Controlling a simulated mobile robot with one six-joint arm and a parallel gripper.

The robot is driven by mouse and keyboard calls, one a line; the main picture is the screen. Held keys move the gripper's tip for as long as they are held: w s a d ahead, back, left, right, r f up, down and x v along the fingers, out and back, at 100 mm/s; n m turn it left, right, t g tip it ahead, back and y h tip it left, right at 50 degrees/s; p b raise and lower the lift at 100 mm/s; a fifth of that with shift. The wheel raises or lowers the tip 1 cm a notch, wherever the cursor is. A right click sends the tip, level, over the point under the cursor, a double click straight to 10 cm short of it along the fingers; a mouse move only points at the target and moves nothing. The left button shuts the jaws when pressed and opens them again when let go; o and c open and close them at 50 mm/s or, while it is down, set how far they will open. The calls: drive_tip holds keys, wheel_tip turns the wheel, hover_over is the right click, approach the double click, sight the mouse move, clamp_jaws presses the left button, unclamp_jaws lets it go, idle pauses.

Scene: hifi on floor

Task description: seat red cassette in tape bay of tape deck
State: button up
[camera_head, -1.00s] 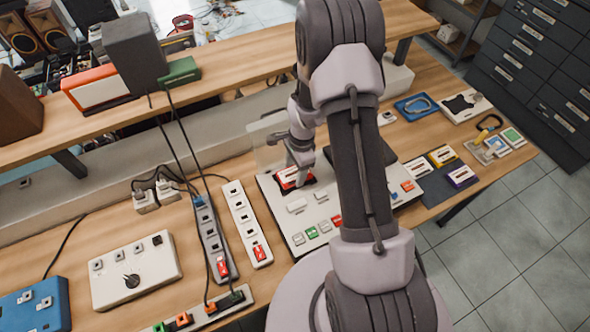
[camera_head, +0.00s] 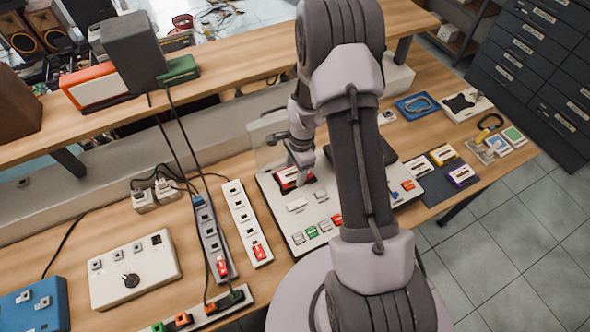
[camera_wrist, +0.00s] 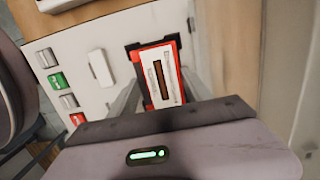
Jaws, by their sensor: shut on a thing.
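The red cassette (camera_wrist: 158,78) with a white label shows in the wrist view between my gripper's fingers (camera_wrist: 162,97). It lies at the dark tape bay (camera_wrist: 134,48) of the pale tape deck (camera_wrist: 105,32). Black bay edge shows along its far side and corners; I cannot tell if it is fully down in the bay. In the head view the cassette (camera_head: 289,180) is partly hidden under my gripper (camera_head: 298,166), which is shut on it. The tape deck (camera_head: 272,198) is partly hidden by my arm.
A clear raised lid (camera_head: 268,138) stands behind the bay. Coloured buttons (camera_head: 312,232) line the deck's front. Power strips (camera_head: 246,222) lie left of the deck. Other cassettes (camera_head: 443,154) lie on a dark mat at the right.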

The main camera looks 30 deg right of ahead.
drive_tip(key=shift+f+b, duration=0.35)
drive_tip(key=shift+f, duration=0.05)
idle(0.4)
drive_tip(key=o, duration=1.4)
drive_tip(key=shift+o, duration=0.2)
drive_tip(key=shift+r, duration=0.1)
wheel_tip(320, 180, up, 23)
drive_tip(key=d+p, duration=0.2)
drive_tip(key=p, duration=0.5)
